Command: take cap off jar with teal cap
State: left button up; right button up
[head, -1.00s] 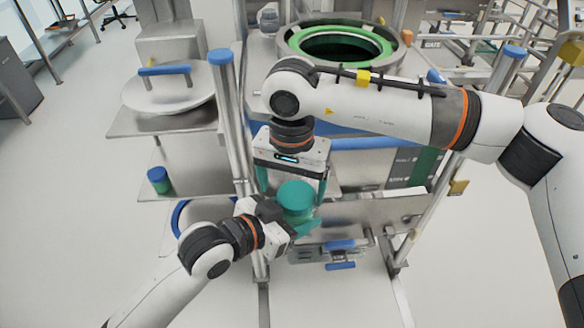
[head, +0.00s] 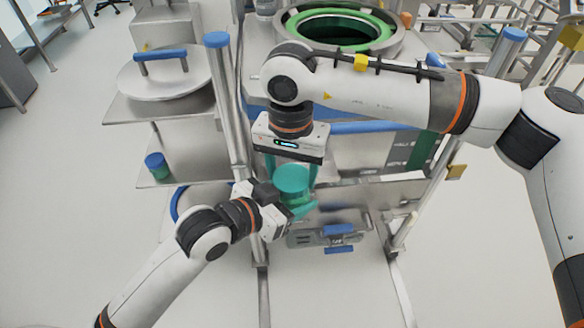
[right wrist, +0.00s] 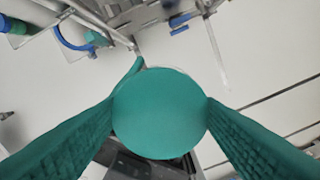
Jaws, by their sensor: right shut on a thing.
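The jar's round teal cap (head: 292,181) is in the middle of the head view and fills the centre of the right wrist view (right wrist: 160,114). My right gripper (head: 293,176) points down from above, with its two teal fingers pressed on opposite sides of the cap. My left gripper (head: 297,208) comes in from the lower left and is shut on the jar body under the cap, holding it up in front of the frame. The jar body is almost wholly hidden by the cap and the fingers. The cap sits on the jar.
A small blue-capped green jar (head: 157,166) stands on the lower shelf (head: 200,172) at left. A round steel lid with a blue handle (head: 160,54) lies on the upper shelf. A steel post (head: 229,110) stands close to my left gripper. A green-rimmed vessel (head: 390,46) is behind.

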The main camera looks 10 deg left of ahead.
jog(key=shift+a+r, duration=0.1)
jog(key=shift+a, duration=0.1)
dwell(0.3)
jog(key=shift+r, duration=0.2)
jog(key=shift+r, duration=0.9)
jog(key=shift+d, duration=0.15)
